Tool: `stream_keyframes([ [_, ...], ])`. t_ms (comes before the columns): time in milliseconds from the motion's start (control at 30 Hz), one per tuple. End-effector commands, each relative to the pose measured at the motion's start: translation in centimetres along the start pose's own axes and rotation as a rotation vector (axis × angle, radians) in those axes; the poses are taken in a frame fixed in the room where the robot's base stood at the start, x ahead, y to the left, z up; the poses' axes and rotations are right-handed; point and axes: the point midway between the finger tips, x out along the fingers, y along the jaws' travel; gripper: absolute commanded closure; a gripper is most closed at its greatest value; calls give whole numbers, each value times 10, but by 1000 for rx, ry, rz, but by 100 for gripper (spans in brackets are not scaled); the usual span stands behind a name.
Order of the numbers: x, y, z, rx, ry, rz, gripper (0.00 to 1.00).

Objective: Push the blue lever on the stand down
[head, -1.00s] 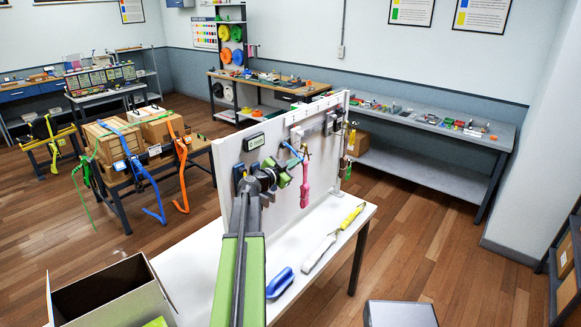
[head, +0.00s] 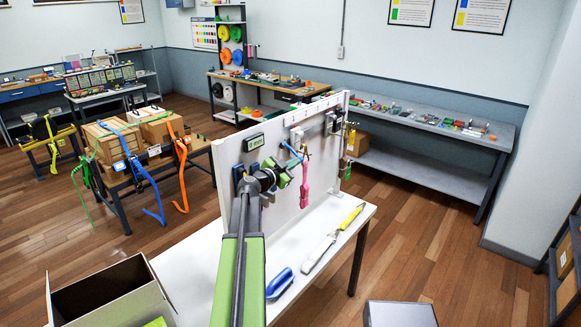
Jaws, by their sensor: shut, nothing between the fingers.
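The white upright board of the stand (head: 235,215) stands on a white table in the middle of the head view. A light blue lever-like part (head: 292,150) shows on the board's face, above a hanging pink strap (head: 304,190). My gripper (head: 287,172) is shut and empty, close to the board, just below and left of this blue part. Whether it touches the blue part or the board cannot be told. My wrist and arm hide part of the board around the gripper.
A small dark label box (head: 254,142) sits on the board to the left. A blue-handled tool (head: 279,284) and a yellow-handled tool (head: 351,216) lie on the white table (head: 305,300). An open cardboard box (head: 110,290) stands at the lower left.

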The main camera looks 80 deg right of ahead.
Motion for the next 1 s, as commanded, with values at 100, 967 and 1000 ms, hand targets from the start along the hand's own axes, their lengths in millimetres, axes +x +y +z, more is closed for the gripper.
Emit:
stream_keyframes([
  [100, -3, 2, -19, 0, 8, 13, 100],
  [967, -122, -7, -36, -3, 3, -8, 100],
  [1000, -122, -7, -36, -3, 3, -8, 100],
])
